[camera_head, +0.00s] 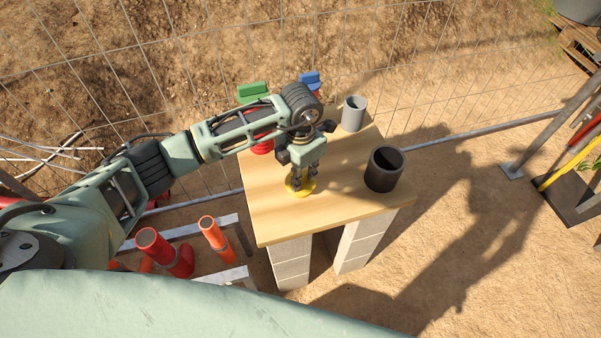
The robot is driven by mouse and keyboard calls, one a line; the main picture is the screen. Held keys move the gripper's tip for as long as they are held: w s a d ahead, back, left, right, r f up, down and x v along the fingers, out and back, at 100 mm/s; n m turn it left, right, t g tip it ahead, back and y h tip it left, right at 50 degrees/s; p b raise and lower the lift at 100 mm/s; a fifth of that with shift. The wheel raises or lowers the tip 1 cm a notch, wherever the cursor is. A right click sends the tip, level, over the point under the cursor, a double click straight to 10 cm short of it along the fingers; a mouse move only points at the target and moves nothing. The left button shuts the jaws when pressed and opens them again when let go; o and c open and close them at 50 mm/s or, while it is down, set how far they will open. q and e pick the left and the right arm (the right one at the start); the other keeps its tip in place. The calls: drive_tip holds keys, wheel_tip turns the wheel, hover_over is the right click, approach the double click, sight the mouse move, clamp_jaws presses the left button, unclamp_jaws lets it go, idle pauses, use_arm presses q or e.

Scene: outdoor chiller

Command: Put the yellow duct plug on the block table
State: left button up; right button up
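The block table (268,226) is a wooden board on grey block legs, in the middle of the head view. The yellow duct plug (302,193) is on the board near its middle, directly under my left gripper (300,180). The gripper points down from above, and its fingers reach the plug's top. The fingers appear to be around the plug's upper part, but they are small and partly hide it, so I cannot tell whether they grip it. My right gripper does not show.
A dark cylinder (384,169) and a grey cylinder (353,113) stand on the board's right side. Green (252,92) and blue (311,80) topped items are at the back. Orange pipes (214,235) stand front left. A wire fence (200,60) runs behind.

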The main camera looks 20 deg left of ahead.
use_arm(q)
drive_tip(key=o, duration=0.5)
drive_tip(key=shift+c, duration=0.2)
drive_tip(key=shift+r+p, duration=0.2)
drive_tip(key=shift+p, duration=0.1)
drive_tip(key=shift+w+r, duration=0.1)
drive_tip(key=shift+r, duration=0.25)
wheel_tip(320, 180, up, 11)
drive_tip(key=b, duration=0.2)
drive_tip(key=shift+r, duration=0.1)
